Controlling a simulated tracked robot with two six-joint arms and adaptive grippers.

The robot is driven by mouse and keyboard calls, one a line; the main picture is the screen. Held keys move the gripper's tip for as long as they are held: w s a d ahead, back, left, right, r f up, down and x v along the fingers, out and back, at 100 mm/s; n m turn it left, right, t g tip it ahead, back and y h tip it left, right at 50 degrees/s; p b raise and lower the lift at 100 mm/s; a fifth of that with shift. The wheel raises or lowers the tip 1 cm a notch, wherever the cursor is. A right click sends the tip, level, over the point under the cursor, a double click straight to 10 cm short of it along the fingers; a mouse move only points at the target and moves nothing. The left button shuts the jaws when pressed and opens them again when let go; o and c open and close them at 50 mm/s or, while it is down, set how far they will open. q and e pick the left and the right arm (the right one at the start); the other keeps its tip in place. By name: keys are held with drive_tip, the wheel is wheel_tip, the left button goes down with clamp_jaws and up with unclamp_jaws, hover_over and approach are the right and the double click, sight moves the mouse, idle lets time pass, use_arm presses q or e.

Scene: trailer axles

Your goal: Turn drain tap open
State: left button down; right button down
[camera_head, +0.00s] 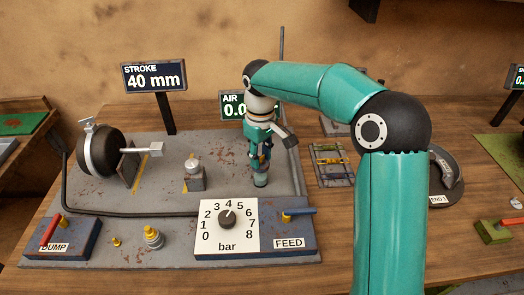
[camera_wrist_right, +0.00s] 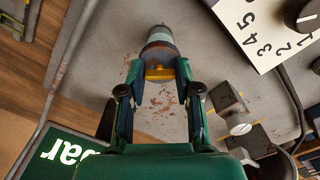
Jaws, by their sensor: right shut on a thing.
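My right gripper (camera_head: 260,160) points down over the grey rig plate (camera_head: 225,140). In the right wrist view its fingers (camera_wrist_right: 160,72) are closed around a small yellow piece, which looks like the drain tap (camera_wrist_right: 160,73). The yellow piece sits by a short teal and grey cylinder (camera_wrist_right: 160,42) that reaches down to the plate. In the head view the cylinder's lower end (camera_head: 260,180) shows below the fingers, and the fingers mostly hide the tap. I cannot tell how far the tap is turned. My left gripper is not in view.
A small grey post (camera_head: 193,170) and a black drum (camera_head: 100,152) are left. My arm partly hides the AIR display (camera_head: 232,107). STROKE (camera_head: 154,76) reads 40 mm.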

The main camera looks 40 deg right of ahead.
drive_tip(key=n+p, duration=0.1)
drive_tip(key=n, duration=0.3)
drive_tip(key=shift+r+n+p, duration=0.15)
drive_tip(key=shift+n+p, duration=0.15)
drive_tip(key=n+p, duration=0.1)
drive_tip(key=n, duration=0.3)
drive_tip(key=shift+n, duration=0.3)
drive_tip(key=c, duration=0.8)
unclamp_jaws()
drive_tip(key=shift+a, duration=0.1)
